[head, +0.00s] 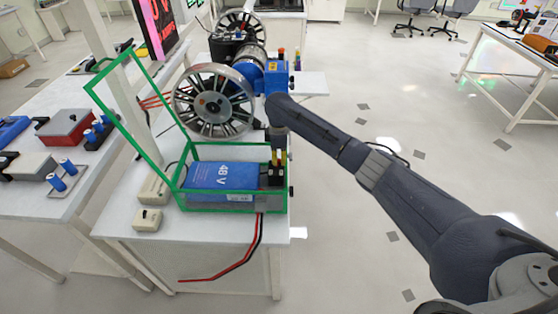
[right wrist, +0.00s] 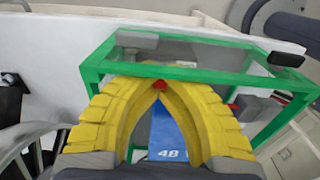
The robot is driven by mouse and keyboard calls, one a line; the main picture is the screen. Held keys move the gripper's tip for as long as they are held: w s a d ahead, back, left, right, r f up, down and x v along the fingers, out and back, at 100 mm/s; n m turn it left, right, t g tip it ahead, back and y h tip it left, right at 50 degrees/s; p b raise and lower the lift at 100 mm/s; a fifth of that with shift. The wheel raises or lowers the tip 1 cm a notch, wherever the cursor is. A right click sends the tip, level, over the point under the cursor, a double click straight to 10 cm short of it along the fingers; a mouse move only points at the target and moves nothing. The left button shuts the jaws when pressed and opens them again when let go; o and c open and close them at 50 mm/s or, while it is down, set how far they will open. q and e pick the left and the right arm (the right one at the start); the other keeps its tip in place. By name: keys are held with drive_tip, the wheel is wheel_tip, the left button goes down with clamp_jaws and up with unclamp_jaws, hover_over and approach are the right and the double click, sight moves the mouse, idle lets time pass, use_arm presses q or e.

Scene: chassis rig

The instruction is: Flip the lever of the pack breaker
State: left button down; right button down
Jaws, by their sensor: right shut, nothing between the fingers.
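My right gripper (head: 277,158) has yellow fingers and points down at the right end of the green-framed pack bay. In the right wrist view its fingertips (right wrist: 159,88) meet, shut and empty. A black block (head: 274,175) stands just under the fingers inside the frame; I cannot tell whether they touch it. A small red part (right wrist: 160,83) shows at the fingertips, mostly hidden by them; it may be the breaker lever, whose position I cannot read. The blue 48 V pack (head: 222,176) lies in the bay, and part of it shows between the fingers (right wrist: 168,135). My left gripper is not in view.
The green frame (head: 230,208) surrounds the pack, with its lid frame (head: 105,112) raised at the left. A spoked wheel (head: 213,103) stands behind. Red and black cables (head: 240,262) hang in front.

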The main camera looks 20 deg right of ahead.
drive_tip(key=shift+a, duration=0.1)
drive_tip(key=h, duration=0.2)
drive_tip(key=a+g+h, duration=0.1)
drive_tip(key=shift+w+r, duration=0.15)
drive_tip(key=shift+w, duration=0.1)
drive_tip(key=c, duration=2.1)
unclamp_jaws()
drive_tip(key=o, duration=0.4)
drive_tip(key=shift+d, duration=0.15)
drive_tip(key=o, duration=0.3)
drive_tip(key=s+v, duration=0.1)
drive_tip(key=v, duration=1)
drive_tip(key=shift+w+a+r, duration=0.3)
drive_tip(key=shift+w+r, duration=0.1)
drive_tip(key=shift+w, duration=0.1)
